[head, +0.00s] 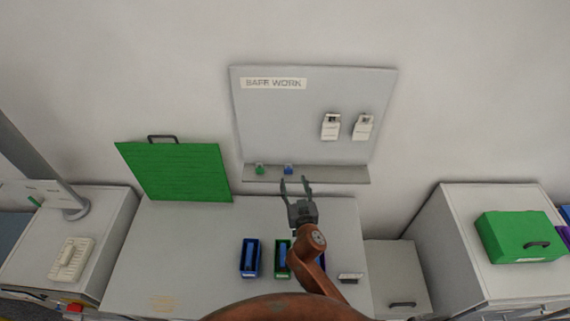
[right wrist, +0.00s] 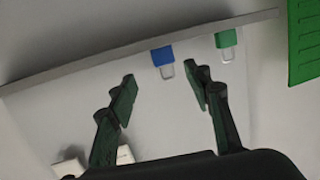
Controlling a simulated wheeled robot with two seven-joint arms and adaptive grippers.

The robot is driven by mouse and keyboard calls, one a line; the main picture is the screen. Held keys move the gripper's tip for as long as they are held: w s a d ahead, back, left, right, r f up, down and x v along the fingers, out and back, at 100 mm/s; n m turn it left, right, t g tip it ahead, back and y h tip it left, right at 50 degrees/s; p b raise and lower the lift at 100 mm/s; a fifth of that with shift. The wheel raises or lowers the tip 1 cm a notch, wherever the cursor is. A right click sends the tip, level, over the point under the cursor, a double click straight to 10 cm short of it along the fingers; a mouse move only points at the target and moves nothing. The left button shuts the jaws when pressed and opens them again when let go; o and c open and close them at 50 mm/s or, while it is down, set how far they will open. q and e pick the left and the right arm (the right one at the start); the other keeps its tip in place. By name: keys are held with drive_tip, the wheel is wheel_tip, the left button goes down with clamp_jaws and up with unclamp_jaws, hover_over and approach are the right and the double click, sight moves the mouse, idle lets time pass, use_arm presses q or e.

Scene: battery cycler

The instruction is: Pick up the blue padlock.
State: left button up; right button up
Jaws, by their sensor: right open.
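The blue padlock (head: 288,169) is on the narrow ledge of the grey "SAFE WORK" board, to the right of a green padlock (head: 260,169). In the right wrist view the blue padlock (right wrist: 162,57) shows with its pale shackle, between and beyond the fingertips; the green padlock (right wrist: 226,40) is beside it. My right gripper (head: 295,181) is open and empty, just in front of the ledge and near the blue padlock, apart from it. The right gripper (right wrist: 160,80) also shows open in the right wrist view. My left gripper is not in view.
The board (head: 300,130) carries two white tags (head: 331,126) at right. Below, the bench (head: 190,240) holds a blue tray (head: 250,258) and others, partly hidden by my arm. An open green lid (head: 175,171) stands at left. A green case (head: 520,237) sits at right.

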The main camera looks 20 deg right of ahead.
sight(289, 171)
drive_tip(key=shift+w, duration=0.5)
drive_tip(key=shift+w+a+f+p, duration=0.1)
drive_tip(key=shift+w+p, duration=0.45)
drive_tip(key=shift+w, duration=0.6)
drive_tip(key=w, duration=0.1)
drive_tip(key=w+f, duration=0.1)
drive_tip(key=w, duration=0.1)
drive_tip(key=shift+w+p, duration=0.25)
drive_tip(key=shift+p, duration=0.15)
drive_tip(key=c, duration=0.7)
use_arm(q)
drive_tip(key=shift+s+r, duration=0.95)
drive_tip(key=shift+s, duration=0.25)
use_arm(e)
clamp_jaws()
